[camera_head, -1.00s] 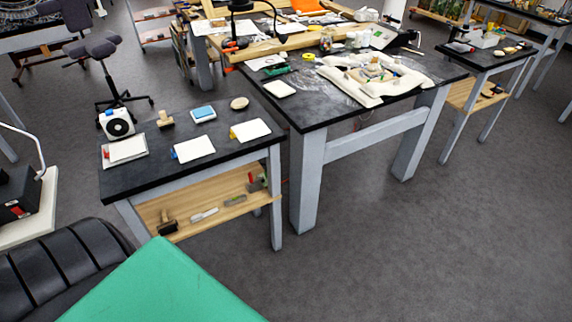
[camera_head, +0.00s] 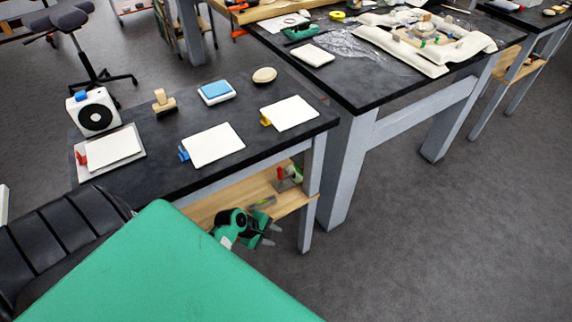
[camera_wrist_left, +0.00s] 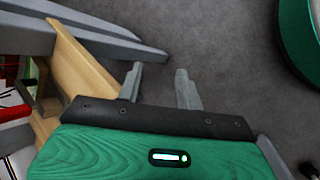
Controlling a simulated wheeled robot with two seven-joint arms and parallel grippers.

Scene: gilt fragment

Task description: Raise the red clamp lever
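A small red clamp lever (camera_head: 81,160) is at the left end of a grey board (camera_head: 121,171) bearing a white sheet (camera_head: 112,148), on the dark-topped small table. Whether it is raised is too small to tell. My left gripper (camera_head: 272,234) is low, beside the small table's wooden shelf, well to the right of the red lever and below the tabletop. In the left wrist view its two fingers (camera_wrist_left: 158,78) are apart with nothing between them. The red lever cannot be made out in that view. My right gripper is out of view.
A blue clip (camera_head: 184,153) and a yellow clip (camera_head: 265,121) sit by other white sheets. A white fan-like box (camera_head: 94,112), wooden stamp (camera_head: 162,102) and blue-topped pad (camera_head: 216,91) stand behind. The wooden shelf (camera_head: 208,206) holds a red-and-green item (camera_head: 286,176).

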